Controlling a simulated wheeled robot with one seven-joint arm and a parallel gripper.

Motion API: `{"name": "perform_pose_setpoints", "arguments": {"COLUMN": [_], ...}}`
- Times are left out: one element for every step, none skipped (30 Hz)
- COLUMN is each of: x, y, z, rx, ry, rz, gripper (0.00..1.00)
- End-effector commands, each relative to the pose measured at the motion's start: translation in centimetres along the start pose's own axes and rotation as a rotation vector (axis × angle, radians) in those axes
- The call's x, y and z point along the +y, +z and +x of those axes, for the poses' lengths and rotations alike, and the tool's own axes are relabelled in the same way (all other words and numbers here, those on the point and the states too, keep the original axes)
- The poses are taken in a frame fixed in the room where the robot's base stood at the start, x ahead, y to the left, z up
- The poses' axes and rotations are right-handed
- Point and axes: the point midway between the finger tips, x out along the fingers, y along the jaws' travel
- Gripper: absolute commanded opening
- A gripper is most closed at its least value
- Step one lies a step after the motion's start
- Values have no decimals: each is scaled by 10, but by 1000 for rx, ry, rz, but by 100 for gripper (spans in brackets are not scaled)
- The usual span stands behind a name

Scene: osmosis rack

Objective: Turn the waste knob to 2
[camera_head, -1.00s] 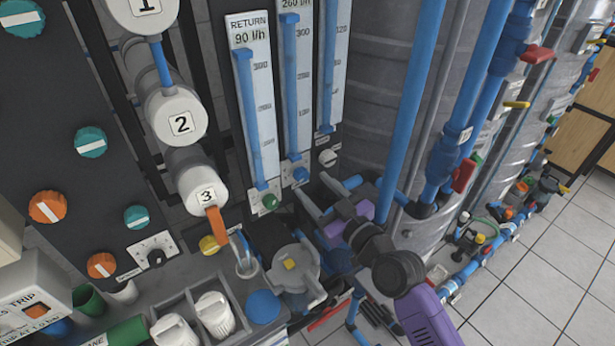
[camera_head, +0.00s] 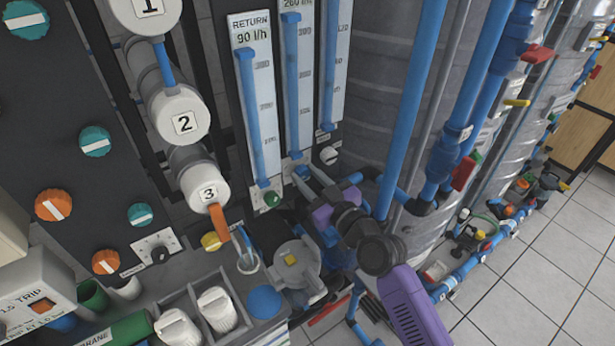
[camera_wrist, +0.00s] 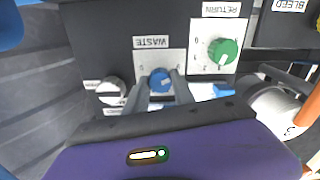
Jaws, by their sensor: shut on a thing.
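The waste knob (camera_wrist: 160,77) is a small blue knob on a white plate under the WASTE label, which appears upside down in the wrist view. My gripper (camera_wrist: 161,86) has one grey finger on each side of it and is shut on it. A pale mark shows on the knob, but its exact setting and most of the plate's numbers are too small or hidden behind the fingers. In the head view my gripper (camera_head: 304,180) reaches the foot of the middle flow meter, where its fingers mostly hide the knob.
The green return knob (camera_wrist: 223,50) is right of the waste knob in the wrist view, and a grey-white knob (camera_wrist: 111,88) is left. In the head view, a blue vertical pipe (camera_head: 405,100) stands close to my arm. A pump (camera_head: 290,268) sits below my gripper.

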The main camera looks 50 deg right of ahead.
Motion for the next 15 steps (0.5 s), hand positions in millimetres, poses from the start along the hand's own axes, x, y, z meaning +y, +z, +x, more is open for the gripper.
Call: {"name": "perform_pose_setpoints", "arguments": {"x": [0,0,0,0,0,0,0,0,0,0,0,0,0,0,0], "y": [0,0,0,0,0,0,0,0,0,0,0,0,0,0,0], "z": [0,0,0,0,0,0,0,0,0,0,0,0,0,0,0], "rx": [0,0,0,0,0,0,0,0,0,0,0,0,0,0,0], "ry": [0,0,0,0,0,0,0,0,0,0,0,0,0,0,0], "rz": [1,2,4,7,12,20,26,35,51,63,78,100,120,139,169], "gripper": [0,0,0,0,0,0,0,0,0,0,0,0,0,0,0]}}
